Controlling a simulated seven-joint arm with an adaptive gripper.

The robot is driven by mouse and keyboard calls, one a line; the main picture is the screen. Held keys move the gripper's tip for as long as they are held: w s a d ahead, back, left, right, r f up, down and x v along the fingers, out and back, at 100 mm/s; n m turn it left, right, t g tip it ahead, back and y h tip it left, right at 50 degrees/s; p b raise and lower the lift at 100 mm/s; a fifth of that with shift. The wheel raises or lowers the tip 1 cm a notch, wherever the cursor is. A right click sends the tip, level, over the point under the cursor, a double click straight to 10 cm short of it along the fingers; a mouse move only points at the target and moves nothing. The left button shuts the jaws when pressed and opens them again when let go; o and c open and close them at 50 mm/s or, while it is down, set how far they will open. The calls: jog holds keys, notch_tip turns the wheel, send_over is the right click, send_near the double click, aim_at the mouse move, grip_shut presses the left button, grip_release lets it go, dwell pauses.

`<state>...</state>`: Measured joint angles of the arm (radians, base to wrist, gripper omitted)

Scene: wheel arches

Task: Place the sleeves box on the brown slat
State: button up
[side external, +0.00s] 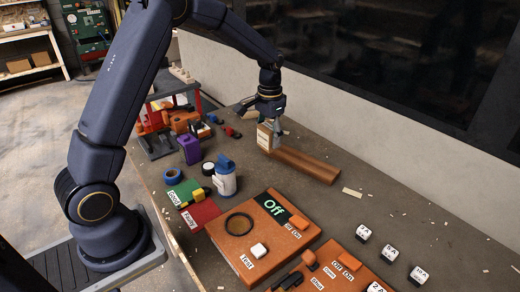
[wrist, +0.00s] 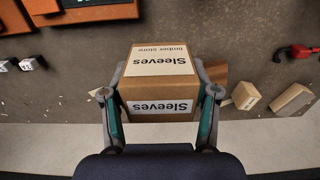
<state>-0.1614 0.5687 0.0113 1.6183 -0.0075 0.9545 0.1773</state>
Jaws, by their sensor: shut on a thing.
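The sleeves box (side external: 265,137) is a tan carton with white labels reading "Sleeves" and "timber store". It also shows large in the middle of the wrist view (wrist: 158,80). My gripper (side external: 270,115) is shut on the box, with one finger on each side of it in the wrist view (wrist: 160,105). The brown slat (side external: 308,165) lies on the bench and stretches to the right from beneath the box in the side view. The box is at the slat's left end. I cannot tell whether its hidden underside touches the slat.
Orange consoles (side external: 262,240) lie at the front, with white cubes (side external: 390,254) to their right. A white-and-blue bottle (side external: 225,178) and a purple container (side external: 189,149) stand left of the slat. Wooden blocks (wrist: 246,95) lie right of the box. A wall runs behind the bench.

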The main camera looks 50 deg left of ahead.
jog(key=w+f, duration=0.3)
jog(key=w, duration=0.1)
jog(key=w+a+f, duration=0.1)
jog(key=w+f, duration=0.2)
jog(key=w, duration=0.1)
jog(key=w+f, duration=0.3)
jog(key=w, duration=0.1)
jog(key=shift+w+a+f, duration=0.15)
jog(key=shift+w+a, duration=0.25)
jog(key=shift+w+f, duration=0.15)
jog(key=shift+f, duration=1.55)
jog(key=shift+f, duration=0.2)
jog(key=o, duration=1.2)
